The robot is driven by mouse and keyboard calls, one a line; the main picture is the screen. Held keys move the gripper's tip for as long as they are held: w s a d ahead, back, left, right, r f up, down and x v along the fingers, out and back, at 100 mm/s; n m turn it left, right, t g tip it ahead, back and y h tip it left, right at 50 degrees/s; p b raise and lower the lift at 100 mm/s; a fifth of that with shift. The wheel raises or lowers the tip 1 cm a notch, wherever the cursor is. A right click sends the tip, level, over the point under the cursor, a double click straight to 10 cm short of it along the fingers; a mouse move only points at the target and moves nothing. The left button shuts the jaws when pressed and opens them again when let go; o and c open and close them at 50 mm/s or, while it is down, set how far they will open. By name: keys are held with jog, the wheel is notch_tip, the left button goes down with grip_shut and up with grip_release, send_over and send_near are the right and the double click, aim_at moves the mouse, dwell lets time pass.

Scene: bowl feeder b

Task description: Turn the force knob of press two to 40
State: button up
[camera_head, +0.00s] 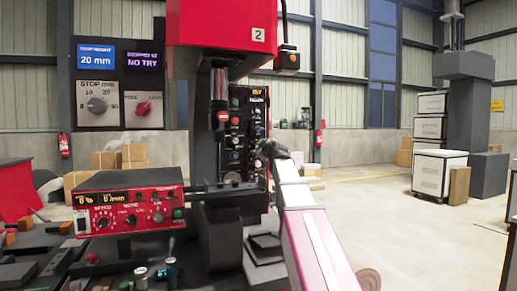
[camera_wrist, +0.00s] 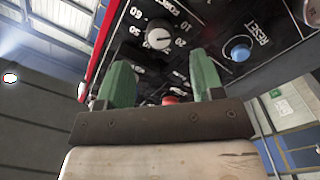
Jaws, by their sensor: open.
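Press two shows in the head view as a red press head (camera_head: 222,22) with a "2" label. Its dark control panel (camera_head: 237,128) has several knobs and buttons. My gripper (camera_head: 266,150) is at the panel's right side, small and partly blurred there. In the wrist view a round grey knob (camera_wrist: 158,35) with a pale pointer mark sits on the black panel, with numbers around it; its label is cut and hard to read. My gripper (camera_wrist: 160,62) is open, its two green fingers apart below the knob, with nothing seen between them touching it. The knob's exact setting cannot be told.
A blue button (camera_wrist: 239,50) marked RESET is right of the fingers. A red part (camera_wrist: 170,99) shows low between them. A red control box (camera_head: 128,208) stands at the left of the bench. A white cabinet (camera_head: 439,172) stands on open floor at right.

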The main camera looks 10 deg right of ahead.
aim_at(257, 146)
jog(key=w, duration=0.5)
jog(key=shift+w+a, duration=0.3)
jog(key=shift+a, duration=0.1)
jog(key=shift+c, duration=0.2)
jog(key=c, duration=0.9)
